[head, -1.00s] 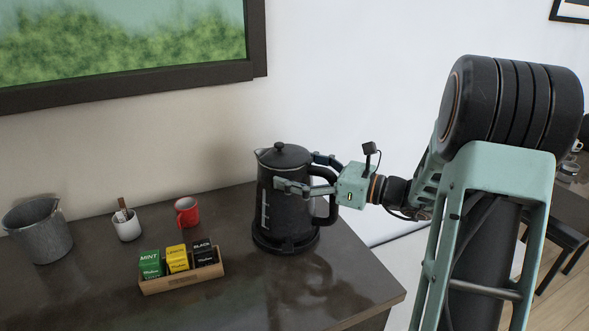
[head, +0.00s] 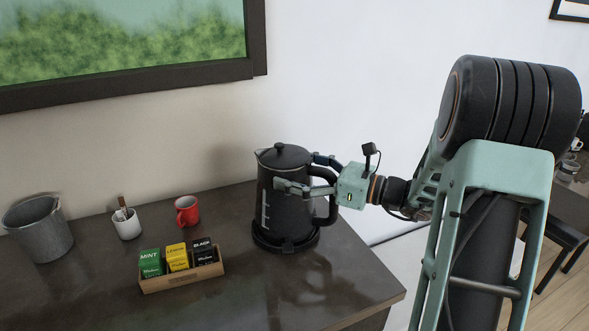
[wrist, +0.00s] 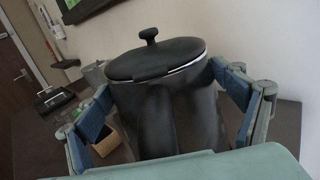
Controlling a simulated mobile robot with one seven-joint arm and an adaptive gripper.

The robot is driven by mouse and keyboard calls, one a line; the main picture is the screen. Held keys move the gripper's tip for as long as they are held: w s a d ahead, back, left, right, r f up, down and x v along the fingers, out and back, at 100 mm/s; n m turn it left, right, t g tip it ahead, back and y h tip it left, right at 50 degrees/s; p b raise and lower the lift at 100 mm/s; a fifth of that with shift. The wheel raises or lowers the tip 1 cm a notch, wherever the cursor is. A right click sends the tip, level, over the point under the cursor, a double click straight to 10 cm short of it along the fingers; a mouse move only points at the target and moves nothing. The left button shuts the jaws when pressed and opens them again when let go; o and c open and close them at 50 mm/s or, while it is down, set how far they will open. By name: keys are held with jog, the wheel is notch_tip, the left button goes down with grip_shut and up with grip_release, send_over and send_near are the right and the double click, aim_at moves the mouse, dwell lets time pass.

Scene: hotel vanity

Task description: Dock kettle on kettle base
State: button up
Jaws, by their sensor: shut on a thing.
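The black kettle (head: 281,205) stands upright at the right part of the dark counter, with its lid on, its spout to the left and its handle to the right. The round black kettle base (head: 285,245) shows directly under it. The kettle looks seated on the base or very close above it; I cannot tell whether a thin gap remains. My gripper (head: 300,176) comes from the right and is shut around the kettle's upper body, with a finger on each side. In the wrist view the kettle (wrist: 170,100) fills the space between the blue finger pads.
A wooden box of tea packets (head: 182,282) lies left of the kettle. A red mug (head: 187,211), a white cup with sticks (head: 126,225) and a grey bucket (head: 38,230) stand farther left. The counter's front right is clear. A wall with a framed picture (head: 130,80) is behind.

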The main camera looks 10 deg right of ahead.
jog(key=shift+f, duration=0.25)
jog(key=o, duration=1.8)
jog(key=shift+f, duration=0.25)
jog(key=shift+p+v, duration=0.5)
jog(key=shift+v, duration=5.05)
jog(key=shift+s+a+r, duration=0.1)
